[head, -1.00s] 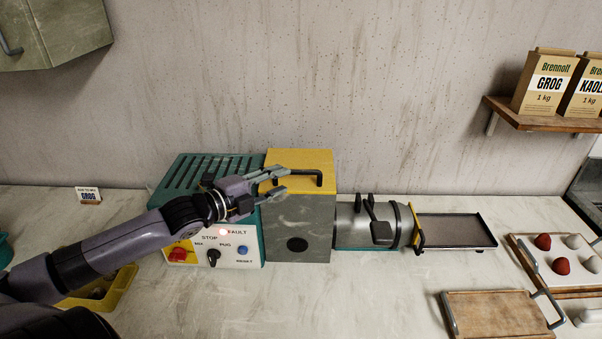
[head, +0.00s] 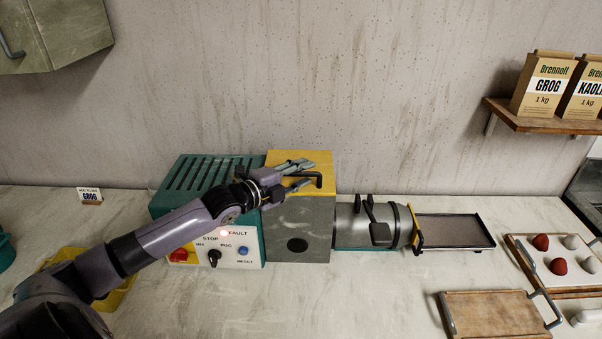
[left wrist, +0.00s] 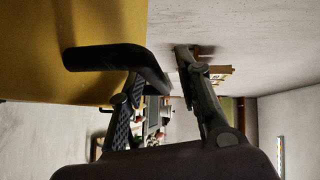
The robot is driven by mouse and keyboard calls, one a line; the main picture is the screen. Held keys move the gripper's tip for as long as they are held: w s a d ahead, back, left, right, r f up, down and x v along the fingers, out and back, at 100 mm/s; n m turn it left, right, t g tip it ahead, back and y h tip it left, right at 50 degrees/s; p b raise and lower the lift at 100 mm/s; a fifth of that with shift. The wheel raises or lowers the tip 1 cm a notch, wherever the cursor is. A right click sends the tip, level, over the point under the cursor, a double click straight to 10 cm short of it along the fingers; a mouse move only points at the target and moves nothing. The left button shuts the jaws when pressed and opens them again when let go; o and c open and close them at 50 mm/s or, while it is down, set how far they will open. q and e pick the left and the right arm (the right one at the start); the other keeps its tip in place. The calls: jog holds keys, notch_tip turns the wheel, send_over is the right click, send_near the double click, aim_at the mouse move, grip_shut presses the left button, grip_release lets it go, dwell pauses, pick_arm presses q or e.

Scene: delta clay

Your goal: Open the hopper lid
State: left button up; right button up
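The hopper is a grey box with a yellow lid (head: 300,158) on top, lying flat and closed. A black bar handle (head: 318,180) stands along the lid's front edge. My left gripper (head: 306,174) is over the lid at the handle, fingers pointing right and apart. In the left wrist view the black handle (left wrist: 118,58) crosses in front of one finger, and the yellow lid (left wrist: 60,25) fills the upper left. The other finger stands apart, so the gripper (left wrist: 165,85) is open. Whether a finger touches the handle is unclear. My right gripper is not in view.
The teal machine body (head: 200,180) with a control panel (head: 222,250) and a lit red fault lamp is left of the hopper. A metal barrel (head: 352,225) and a dark tray (head: 455,230) extend right. A wooden board (head: 495,315) lies at front right.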

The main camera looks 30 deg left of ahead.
pick_arm(q)
jog(key=shift+c, duration=0.2)
grip_shut()
dwell(0.7)
